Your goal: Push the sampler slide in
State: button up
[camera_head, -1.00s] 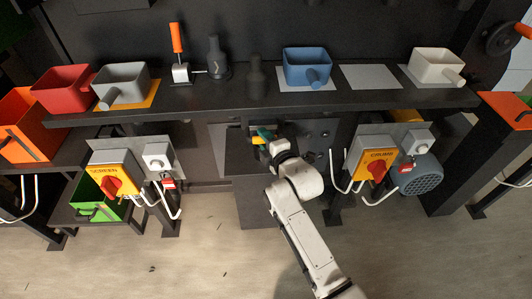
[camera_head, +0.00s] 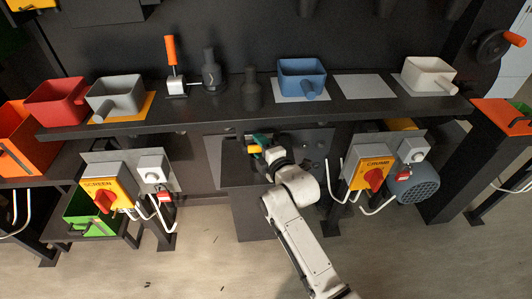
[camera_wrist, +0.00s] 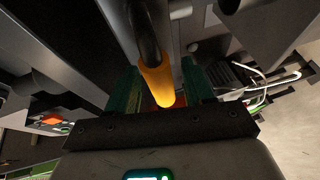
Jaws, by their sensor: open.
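The sampler slide appears to be the dark rod with a yellow-orange grip (camera_wrist: 158,82), seen in the wrist view. The rod runs away from the camera, with the rounded end of the grip nearest to me. My gripper (camera_wrist: 163,88) is open, with a green finger on each side of the grip. I cannot tell whether either finger touches it. In the head view my gripper (camera_head: 263,143) is at the dark panel under the bench, with a small patch of yellow (camera_head: 254,149) beside it. How far the slide stands out is hidden there.
The yellow SCREEN box (camera_head: 108,188) is to the left, and the yellow CRUMB box (camera_head: 367,172) and a grey motor (camera_head: 414,185) are to the right. White cables loop below both boxes. The bench (camera_head: 215,107) above carries scoops, including a blue one (camera_head: 302,77).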

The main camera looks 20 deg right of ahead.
jog(key=s+r, duration=0.1)
jog(key=s, duration=0.9)
jog(key=shift+d+r+p, duration=0.3)
jog(key=shift+d+r, duration=0.1)
jog(key=shift+d, duration=0.05)
jog(key=shift+s, duration=0.2)
jog(key=s+d+f+m+g+p, duration=0.1)
jog(key=s+m+g, duration=0.4)
jog(key=s, duration=0.6)
jog(key=s+d+f+m+g+h+p, duration=0.1)
jog(key=s+m+g, duration=0.4)
jog(key=s, duration=0.7)
jog(key=s+d+f+m+g+p, duration=0.2)
jog(key=s+m, duration=0.6)
jog(key=s, duration=0.4)
jog(key=f+g+p, duration=0.1)
jog(key=g+p, duration=0.1)
jog(key=g, duration=0.1)
jog(key=shift+s+d+f+m+h, duration=0.15)
jog(key=shift+m+h, duration=0.15)
